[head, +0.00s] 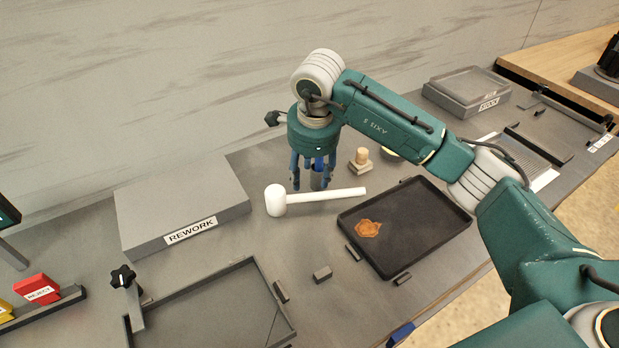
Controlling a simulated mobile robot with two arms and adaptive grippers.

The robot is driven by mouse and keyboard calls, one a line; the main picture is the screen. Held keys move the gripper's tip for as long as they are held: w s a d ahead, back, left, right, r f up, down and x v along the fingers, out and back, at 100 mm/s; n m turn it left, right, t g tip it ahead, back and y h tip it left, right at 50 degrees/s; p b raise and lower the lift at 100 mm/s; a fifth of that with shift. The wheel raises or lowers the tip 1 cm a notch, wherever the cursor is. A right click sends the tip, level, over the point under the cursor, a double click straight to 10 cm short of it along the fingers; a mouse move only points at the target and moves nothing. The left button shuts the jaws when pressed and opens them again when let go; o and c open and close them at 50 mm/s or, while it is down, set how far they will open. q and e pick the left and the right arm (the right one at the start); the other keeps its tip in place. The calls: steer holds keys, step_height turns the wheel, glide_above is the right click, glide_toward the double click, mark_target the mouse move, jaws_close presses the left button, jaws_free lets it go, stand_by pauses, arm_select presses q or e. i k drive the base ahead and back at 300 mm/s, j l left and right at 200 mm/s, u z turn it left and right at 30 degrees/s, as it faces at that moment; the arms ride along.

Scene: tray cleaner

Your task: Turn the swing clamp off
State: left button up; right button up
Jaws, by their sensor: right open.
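What looks like the swing clamp, a black star-shaped knob (123,277) on a grey post, stands at the lower left by the back left corner of an empty grey tray fixture (245,268). My right gripper (312,186) points down at the middle of the bench, well to the right of and behind the knob. My left gripper is out of view.
A white mallet-like tool (320,196) lies just in front of my right gripper. A black tray (428,243) with an orange-brown stain (368,229) lies right of centre. The grey REWORK block (175,202) stands behind the knob. Red (36,287) and yellow pieces sit far left.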

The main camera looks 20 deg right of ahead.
mark_target(124, 277)
steer(key=k+j+u, duration=0.1)
steer(key=u, duration=0.35)
steer(key=j+u, duration=0.35)
steer(key=u, duration=0.15)
steer(key=j+u, duration=0.3)
steer(key=u, duration=0.15)
